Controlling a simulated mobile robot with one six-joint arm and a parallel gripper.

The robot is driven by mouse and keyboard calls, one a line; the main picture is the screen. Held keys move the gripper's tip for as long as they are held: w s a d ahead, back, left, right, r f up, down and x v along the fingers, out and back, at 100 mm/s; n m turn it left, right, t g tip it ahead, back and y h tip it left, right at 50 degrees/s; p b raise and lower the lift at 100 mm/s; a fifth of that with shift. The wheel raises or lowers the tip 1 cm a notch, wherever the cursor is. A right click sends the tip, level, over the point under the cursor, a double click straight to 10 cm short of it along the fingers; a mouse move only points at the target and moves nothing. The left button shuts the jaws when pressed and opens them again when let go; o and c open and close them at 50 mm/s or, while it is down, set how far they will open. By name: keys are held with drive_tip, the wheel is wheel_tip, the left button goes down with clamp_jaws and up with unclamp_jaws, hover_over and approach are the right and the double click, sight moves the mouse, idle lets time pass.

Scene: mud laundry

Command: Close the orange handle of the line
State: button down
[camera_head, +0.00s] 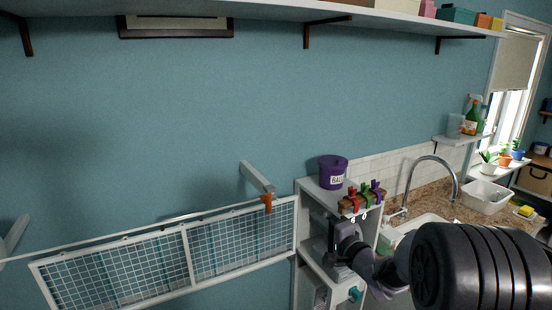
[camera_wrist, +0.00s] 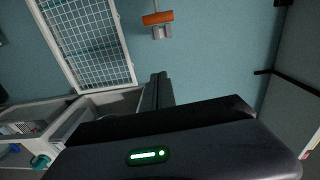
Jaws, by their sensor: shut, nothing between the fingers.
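The orange handle (camera_head: 266,202) hangs at the end of a white wall bracket (camera_head: 255,176), at the right end of the white line above the mesh rack. In the wrist view the orange handle (camera_wrist: 158,18) shows near the top against the blue wall, with a grey part just below it. My gripper shows in the wrist view (camera_wrist: 158,88) with its dark fingers together and empty, apart from the handle. In the head view my dark wrist is in front of the white shelf unit, right of and below the handle; its fingertips are hard to make out.
A long wall shelf (camera_head: 260,9) runs overhead.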

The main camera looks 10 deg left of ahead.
sight(266, 201)
drive_tip(key=w+a+y+p, duration=0.1)
drive_tip(key=w+a+p, duration=0.2)
drive_tip(key=a, duration=0.7)
drive_tip(key=shift+w+a+r, duration=0.25)
drive_tip(key=shift+w+a, duration=0.15)
drive_tip(key=shift+w, duration=0.75)
